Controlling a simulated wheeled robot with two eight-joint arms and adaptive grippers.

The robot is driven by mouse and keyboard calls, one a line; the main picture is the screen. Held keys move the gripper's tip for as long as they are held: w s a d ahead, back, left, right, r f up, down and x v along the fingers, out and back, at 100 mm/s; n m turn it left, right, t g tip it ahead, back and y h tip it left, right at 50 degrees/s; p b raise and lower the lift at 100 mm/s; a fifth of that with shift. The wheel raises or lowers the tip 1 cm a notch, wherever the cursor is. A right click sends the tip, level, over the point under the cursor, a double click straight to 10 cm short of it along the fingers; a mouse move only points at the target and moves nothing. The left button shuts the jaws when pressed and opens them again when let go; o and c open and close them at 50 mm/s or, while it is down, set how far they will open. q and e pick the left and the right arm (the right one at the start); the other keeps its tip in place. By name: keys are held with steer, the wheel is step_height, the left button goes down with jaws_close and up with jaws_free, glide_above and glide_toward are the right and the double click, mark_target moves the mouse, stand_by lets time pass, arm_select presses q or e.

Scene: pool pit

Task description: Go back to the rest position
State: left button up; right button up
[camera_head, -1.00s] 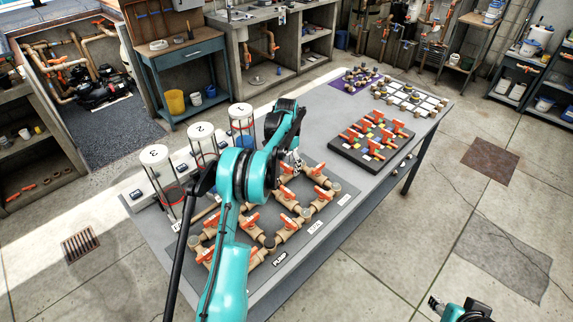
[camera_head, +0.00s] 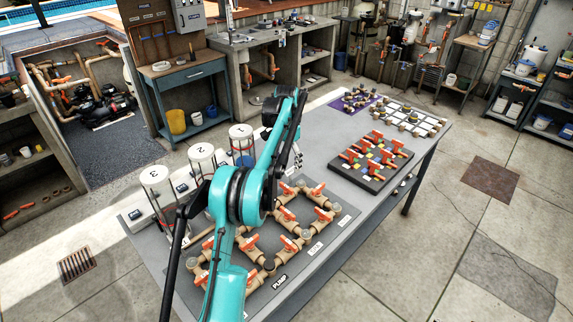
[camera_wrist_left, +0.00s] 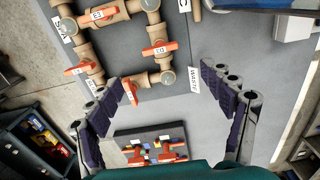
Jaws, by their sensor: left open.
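My left gripper (camera_wrist_left: 168,112) is open and empty in the left wrist view, its two dark padded fingers spread wide above the table. In the head view my left arm reaches over the table, and the gripper (camera_head: 296,155) shows only in part at its far end. Below it lies a grid of tan pipes with orange valve handles (camera_head: 249,243); it also shows in the left wrist view (camera_wrist_left: 112,20). My right gripper is not in view.
A black board (camera_head: 345,167) with several orange-handled valves lies on the grey table (camera_head: 325,130). Clear numbered cylinders (camera_head: 157,185) stand at its left edge. A purple mat (camera_head: 347,106) and a white grid tray (camera_head: 435,122) lie at the far end. Concrete floor is open at right.

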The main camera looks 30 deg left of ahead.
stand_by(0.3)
arm_select(q)
steer(key=s+d+r+t+b, duration=0.1)
steer(key=s+d+r+t, duration=0.1)
steer(key=s+d+r, duration=0.45)
steer(key=s+d+n+t+b, duration=0.1)
steer(key=s+d+t, duration=0.1)
steer(key=s+d, duration=0.5)
steer(key=s+d+n+t+b, duration=0.1)
steer(key=s+d, duration=0.4)
steer(key=s, duration=0.5)
steer(key=s+d+f+n+t+b, duration=0.15)
steer(key=s+d+f, duration=0.25)
steer(key=s+f, duration=0.6)
steer(key=m+g+h+p, duration=0.1)
steer(key=m+g+p, duration=0.1)
steer(key=m+p, duration=0.1)
glide_toward(288, 242)
steer(key=f, duration=0.1)
steer(key=b+x, duration=0.2)
steer(key=x, duration=0.6)
steer(key=shift+w+d+r+b, duration=0.1)
steer(key=shift+w+r+b, duration=0.1)
steer(key=shift+b, duration=0.2)
